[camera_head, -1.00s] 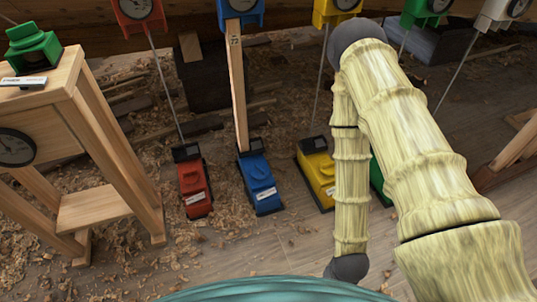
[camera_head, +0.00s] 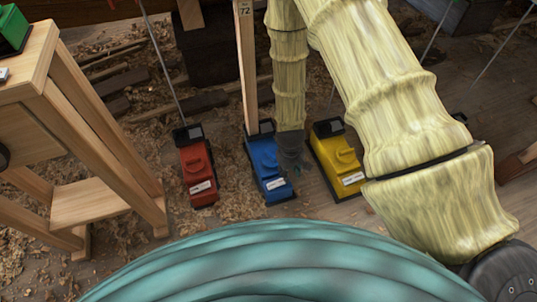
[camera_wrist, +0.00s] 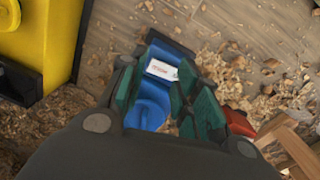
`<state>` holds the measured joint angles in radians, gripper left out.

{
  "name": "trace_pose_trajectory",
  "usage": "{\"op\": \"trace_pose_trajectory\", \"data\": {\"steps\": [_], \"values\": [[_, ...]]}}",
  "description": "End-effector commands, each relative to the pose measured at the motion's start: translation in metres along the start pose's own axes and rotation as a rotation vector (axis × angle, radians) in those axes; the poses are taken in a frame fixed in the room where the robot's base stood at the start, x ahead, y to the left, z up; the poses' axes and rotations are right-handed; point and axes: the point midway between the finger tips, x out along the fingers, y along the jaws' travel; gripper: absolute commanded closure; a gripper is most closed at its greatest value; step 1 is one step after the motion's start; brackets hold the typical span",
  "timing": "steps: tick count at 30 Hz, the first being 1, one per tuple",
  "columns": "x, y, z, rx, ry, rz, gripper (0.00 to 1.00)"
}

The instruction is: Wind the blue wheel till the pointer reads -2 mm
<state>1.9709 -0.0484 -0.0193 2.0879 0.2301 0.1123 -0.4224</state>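The blue jack (camera_head: 267,172) stands on the floor between the red and yellow ones, at the foot of a wooden post (camera_head: 245,65). My gripper (camera_head: 291,160) is dark and small in the head view, close to the jack's right side. In the wrist view my gripper (camera_wrist: 162,98) is open, its green-padded fingers apart. A white label (camera_wrist: 162,69) lies on the jack's end. I cannot tell whether a finger touches the wheel. The blue dial and its pointer are out of view.
A red jack (camera_head: 198,174) stands to the left and a yellow jack (camera_head: 337,160) close on the right. Thin rods rise from several jacks. A wooden stand (camera_head: 100,130) is at the left.

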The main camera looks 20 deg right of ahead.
Motion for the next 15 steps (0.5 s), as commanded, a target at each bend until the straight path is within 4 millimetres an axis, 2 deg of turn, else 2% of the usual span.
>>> {"op": "trace_pose_trajectory", "data": {"steps": [1,3,6,9,11,15], "values": [[-0.008,0.003,-0.032,-0.026,0.013,-0.003,0.68],[-0.022,0.004,-0.066,-0.062,0.016,-0.015,0.68],[-0.041,0.003,-0.101,-0.104,0.021,-0.034,0.68],[-0.055,0.001,-0.122,-0.132,0.024,-0.049,0.68],[-0.059,0.000,-0.128,-0.142,0.024,-0.055,0.68],[-0.053,-0.002,-0.133,-0.149,0.024,-0.059,0.68]]}}
